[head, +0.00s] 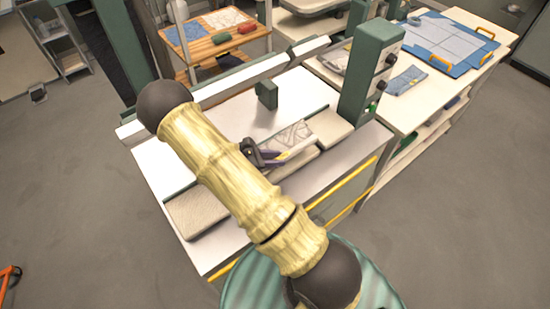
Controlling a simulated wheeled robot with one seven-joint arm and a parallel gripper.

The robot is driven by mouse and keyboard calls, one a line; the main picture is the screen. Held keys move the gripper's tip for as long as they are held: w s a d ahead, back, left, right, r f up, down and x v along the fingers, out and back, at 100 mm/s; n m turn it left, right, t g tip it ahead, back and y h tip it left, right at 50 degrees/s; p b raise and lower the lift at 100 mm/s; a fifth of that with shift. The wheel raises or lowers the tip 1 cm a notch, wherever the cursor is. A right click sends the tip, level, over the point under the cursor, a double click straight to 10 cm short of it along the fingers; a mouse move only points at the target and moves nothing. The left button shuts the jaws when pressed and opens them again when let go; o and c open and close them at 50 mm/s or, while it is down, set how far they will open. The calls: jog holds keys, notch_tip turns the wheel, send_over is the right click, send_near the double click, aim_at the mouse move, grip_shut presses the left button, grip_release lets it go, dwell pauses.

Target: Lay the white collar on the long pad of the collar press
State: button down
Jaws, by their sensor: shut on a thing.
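The collar press's long pad (195,213) is beige and lies along the front of the white press bed; my arm crosses over it and hides its middle. My gripper (281,157) is just right of the arm, over the right part of the pad, with its fingers pointing right. It is shut on the white collar (293,136), a pale, creased piece that shows just beyond the fingers. The fingers cover part of the collar, and I cannot tell whether it touches the pad.
A shorter beige pad (325,128) lies to the right. A green post (371,75) with knobs and a small green block (266,95) stand on the press. A side table (440,85) holds blue folded cloth (407,80) and a blue board (447,42).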

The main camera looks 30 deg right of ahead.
jog(key=shift+w+a+f+b, duration=0.1)
jog(key=shift+w+f+b, duration=0.3)
jog(key=shift+f+b, duration=0.5)
jog(key=shift+w+a+f+b, duration=0.1)
jog(key=shift+w+f+b, duration=0.4)
jog(key=shift+f, duration=0.6)
jog(key=shift+w+a+f+b, duration=0.1)
jog(key=shift+w+f+b, duration=0.25)
jog(key=shift+f+b, duration=1.15)
jog(key=shift+f, duration=0.55)
jog(key=shift+s+f+b, duration=0.1)
jog(key=shift+f+b, duration=0.2)
jog(key=shift+f, duration=0.15)
jog(key=shift+s+a+f, duration=0.1)
jog(key=shift+s+f, duration=0.1)
jog(key=shift+f, duration=0.3)
jog(key=c, duration=1)
grip_release()
jog(key=shift+c, duration=0.2)
jog(key=shift+b, duration=0.3)
jog(key=b+v, duration=0.2)
jog(key=v, duration=0.6)
jog(key=b+v, duration=0.2)
jog(key=v, duration=0.7)
jog(key=shift+w+a+r+b, duration=0.1)
jog(key=shift+w+r+b, duration=0.05)
jog(key=shift+r+b, duration=0.2)
